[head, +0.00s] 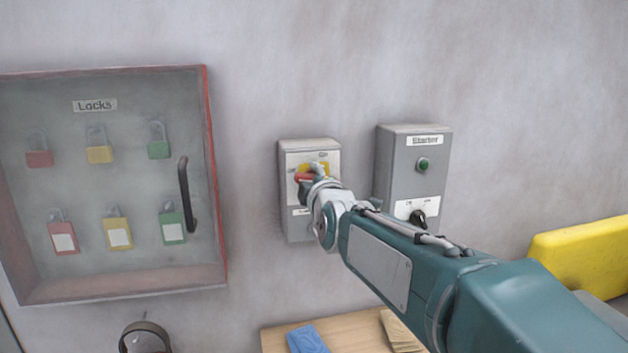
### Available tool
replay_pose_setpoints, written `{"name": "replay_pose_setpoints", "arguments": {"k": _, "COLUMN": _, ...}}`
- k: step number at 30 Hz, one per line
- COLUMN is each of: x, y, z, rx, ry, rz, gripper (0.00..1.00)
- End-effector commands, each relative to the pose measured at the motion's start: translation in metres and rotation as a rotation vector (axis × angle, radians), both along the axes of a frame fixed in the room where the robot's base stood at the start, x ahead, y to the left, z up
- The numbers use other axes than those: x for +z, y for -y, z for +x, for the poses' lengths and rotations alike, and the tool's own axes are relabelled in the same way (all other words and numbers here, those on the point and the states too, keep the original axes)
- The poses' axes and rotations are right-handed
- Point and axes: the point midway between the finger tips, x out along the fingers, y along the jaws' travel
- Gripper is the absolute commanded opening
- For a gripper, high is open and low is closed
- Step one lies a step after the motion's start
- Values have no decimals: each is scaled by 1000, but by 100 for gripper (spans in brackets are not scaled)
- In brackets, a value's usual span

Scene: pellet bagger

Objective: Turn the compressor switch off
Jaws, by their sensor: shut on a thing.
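A grey switch box (293,222) is on the wall in the middle of the head view. It has a yellow plate (325,168) and a red rotary handle (303,177). My gripper (313,179) is at the front of this box, shut on the red handle. My wrist and fingers hide much of the handle and the lower label, so I cannot read the box's name or tell the handle's exact angle.
A grey box labelled what looks like "Starter" (383,165), with a green button (422,164) and black knob (418,217), is close on the right. A clear-fronted lock cabinet (215,200) is left. A wooden surface (282,340) and yellow object (580,255) are below.

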Motion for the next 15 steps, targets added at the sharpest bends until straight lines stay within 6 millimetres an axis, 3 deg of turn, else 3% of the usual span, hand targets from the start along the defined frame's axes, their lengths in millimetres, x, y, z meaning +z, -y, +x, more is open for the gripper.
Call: {"name": "replay_pose_setpoints", "arguments": {"k": 15, "x": -7, "y": -2, "z": 0, "rx": 4, "ry": 46, "rz": -205, "gripper": 9}}
